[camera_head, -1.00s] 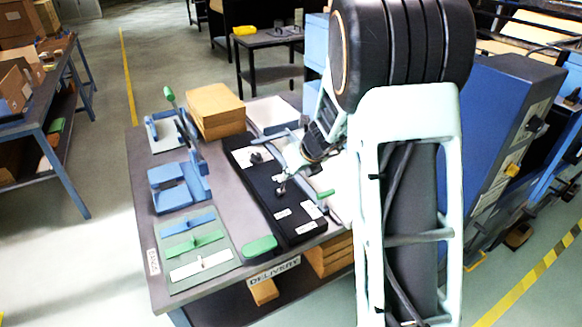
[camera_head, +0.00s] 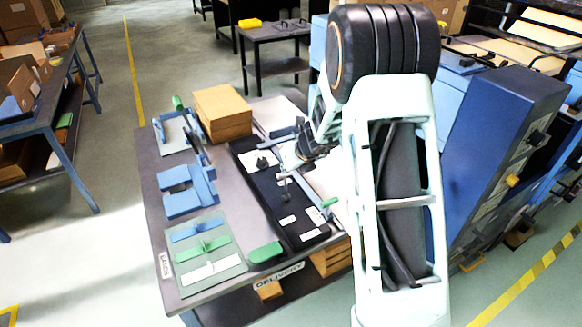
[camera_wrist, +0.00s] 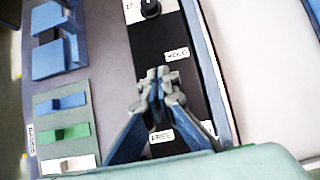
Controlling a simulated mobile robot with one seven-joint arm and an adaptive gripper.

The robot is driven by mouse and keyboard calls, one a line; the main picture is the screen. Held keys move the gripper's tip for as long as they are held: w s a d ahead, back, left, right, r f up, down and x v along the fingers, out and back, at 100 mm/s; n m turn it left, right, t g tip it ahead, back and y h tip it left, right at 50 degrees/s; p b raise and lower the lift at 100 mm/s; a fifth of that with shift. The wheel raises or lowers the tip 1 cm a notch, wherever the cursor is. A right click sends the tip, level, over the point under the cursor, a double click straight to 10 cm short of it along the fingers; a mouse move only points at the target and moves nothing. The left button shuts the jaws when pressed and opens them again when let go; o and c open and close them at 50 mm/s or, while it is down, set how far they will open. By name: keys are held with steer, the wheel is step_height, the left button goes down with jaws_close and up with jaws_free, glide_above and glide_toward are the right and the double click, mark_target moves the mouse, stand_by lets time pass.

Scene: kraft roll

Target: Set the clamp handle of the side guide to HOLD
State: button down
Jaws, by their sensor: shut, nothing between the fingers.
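The side guide is a long black plate (camera_head: 262,186) on the grey table, with a dark knob (camera_head: 262,163) at its far part. In the wrist view the plate carries a HOLD label (camera_wrist: 177,54) and a FREE label (camera_wrist: 161,136). A small grey lever (camera_head: 285,188), which looks like the clamp handle, stands on the plate in the head view. My gripper (camera_wrist: 158,82) is shut and empty, pointing down over the plate between the two labels. My fingers cover that spot, so the handle and its contact with them cannot be made out there.
A blue rail with a green end (camera_head: 330,203) runs along the plate's right side. Cardboard boxes (camera_head: 222,112), blue fixtures (camera_head: 187,190) and a mat with colored strips (camera_head: 205,250) stand to the left. A green handle (camera_head: 265,252) lies near the front edge.

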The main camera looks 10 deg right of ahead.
steer(key=w, duration=0.1)
steer(key=w+a, duration=0.1)
steer(key=w, duration=0.1)
steer(key=shift+f+p, duration=0.15)
steer(key=shift+p, duration=0.25)
stand_by(1.0)
